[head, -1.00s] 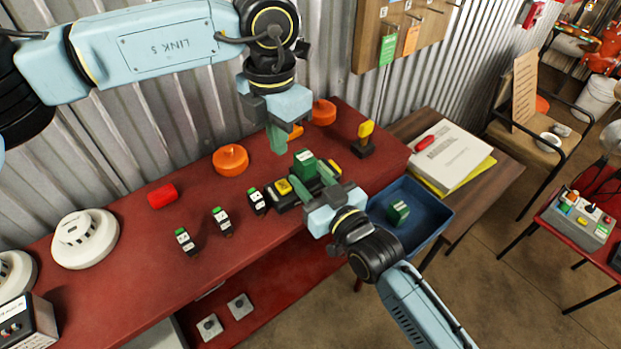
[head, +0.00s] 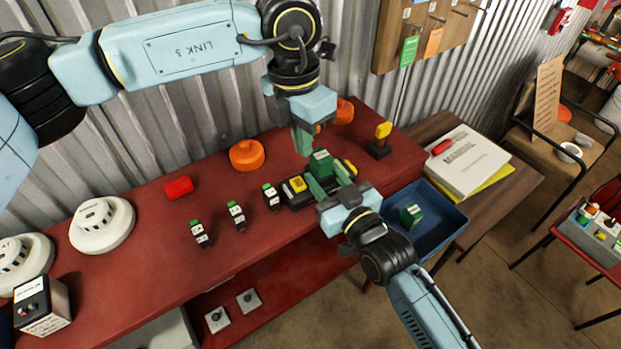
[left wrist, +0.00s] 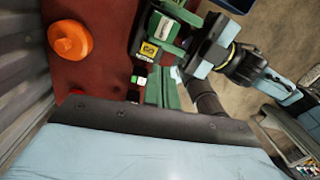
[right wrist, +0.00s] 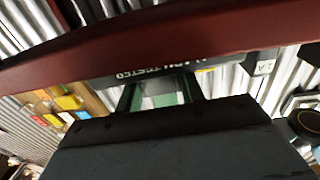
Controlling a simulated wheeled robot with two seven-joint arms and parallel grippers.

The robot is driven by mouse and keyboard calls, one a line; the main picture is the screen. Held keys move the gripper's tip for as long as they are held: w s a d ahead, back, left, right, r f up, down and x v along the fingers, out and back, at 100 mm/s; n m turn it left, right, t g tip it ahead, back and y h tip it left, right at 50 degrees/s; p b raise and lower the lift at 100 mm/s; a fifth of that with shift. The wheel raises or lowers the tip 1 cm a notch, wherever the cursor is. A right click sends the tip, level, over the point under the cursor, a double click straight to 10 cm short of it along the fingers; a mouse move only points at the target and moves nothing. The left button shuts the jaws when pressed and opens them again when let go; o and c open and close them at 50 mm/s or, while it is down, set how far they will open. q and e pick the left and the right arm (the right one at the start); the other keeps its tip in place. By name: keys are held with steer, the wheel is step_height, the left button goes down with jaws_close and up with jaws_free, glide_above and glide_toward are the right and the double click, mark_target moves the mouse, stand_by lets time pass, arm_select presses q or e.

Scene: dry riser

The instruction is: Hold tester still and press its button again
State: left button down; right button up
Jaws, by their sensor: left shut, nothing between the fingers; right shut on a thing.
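The tester (head: 303,201) is a dark block on the red bench with a yellow patch on its left part and a green block (head: 320,163) standing on it. Its yellow label reads "GO" in the left wrist view (left wrist: 148,50). My right gripper (head: 331,181) is shut on the tester from the front; its green fingers also show in the right wrist view (right wrist: 160,95), at the tester's lettered side. My left gripper (head: 304,142) is shut and empty, pointing down just above and behind the tester, apart from the green block. Whether the button is pressed cannot be told.
Several small black modules with green tops, such as one (head: 237,215), stand left of the tester. An orange disc (head: 247,155) and a red cylinder (head: 179,187) lie behind them. A blue bin (head: 447,232) is at the right. A yellow-topped switch (head: 382,140) stands behind right.

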arm_select(q)
steer(key=s+d+h, duration=0.2)
steer(key=r+n+t+h, duration=0.1)
steer(key=n+t+h, duration=0.25)
steer(key=h, duration=0.25)
glide_above(298, 185)
steer(key=a, duration=0.1)
steer(key=shift+a+r+n+g, duration=0.1)
steer(key=shift+r+n+g, duration=0.15)
steer(key=shift+g, duration=0.1)
steer(key=shift+f, duration=0.1)
steer(key=shift+f, duration=4.4)
steer(key=shift+f, duration=0.1)
steer(key=shift+f, duration=0.3)
